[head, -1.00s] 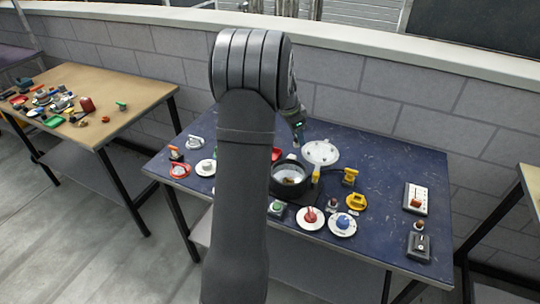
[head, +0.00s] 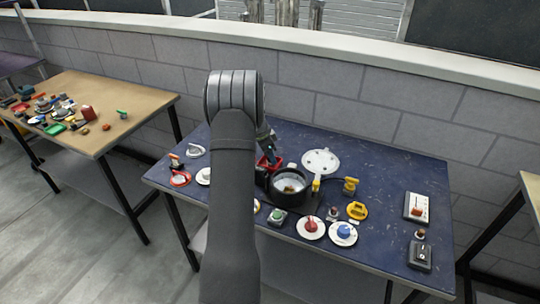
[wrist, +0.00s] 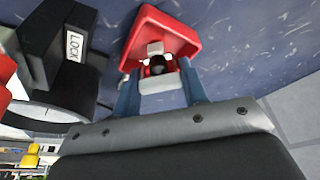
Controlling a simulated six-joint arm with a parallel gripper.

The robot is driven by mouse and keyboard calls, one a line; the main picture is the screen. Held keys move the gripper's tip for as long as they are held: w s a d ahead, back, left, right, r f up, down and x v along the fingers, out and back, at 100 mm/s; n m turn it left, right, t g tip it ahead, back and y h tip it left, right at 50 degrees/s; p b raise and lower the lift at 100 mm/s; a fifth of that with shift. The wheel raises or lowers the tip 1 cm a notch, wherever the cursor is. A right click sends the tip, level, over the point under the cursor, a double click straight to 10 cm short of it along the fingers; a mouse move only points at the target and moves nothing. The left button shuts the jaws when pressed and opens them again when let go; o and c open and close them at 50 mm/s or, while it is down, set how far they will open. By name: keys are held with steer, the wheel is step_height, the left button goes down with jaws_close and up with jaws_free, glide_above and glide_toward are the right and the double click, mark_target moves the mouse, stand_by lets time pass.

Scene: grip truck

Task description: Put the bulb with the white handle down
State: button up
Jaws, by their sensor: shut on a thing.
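My gripper (wrist: 158,74) shows two blue fingers in the wrist view, closed on a white part, which I take for the handle of the bulb (wrist: 160,82). A small dark part shows just beyond it. The bulb is over or inside a red square tray (wrist: 146,24); I cannot tell whether it touches the tray. In the head view the red tray (head: 277,165) lies on the blue table, left of the black round pot, with my gripper (head: 268,155) right at it. The bulb itself cannot be made out there.
A part marked LOCK (wrist: 74,46) is near my gripper's left. Several switches, buttons and plugs lie around; the blue table (head: 385,190) has free room at the right.

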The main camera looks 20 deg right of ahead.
steer(key=shift+f, duration=0.25)
steer(key=o, duration=0.7)
steer(key=v, duration=1.2)
steer(key=shift+r, duration=0.15)
steer(key=x, duration=1.1)
steer(key=shift+d+f, duration=0.1)
steer(key=shift+f, duration=0.3)
steer(key=shift+d+r, duration=0.1)
steer(key=shift+r, duration=1.7)
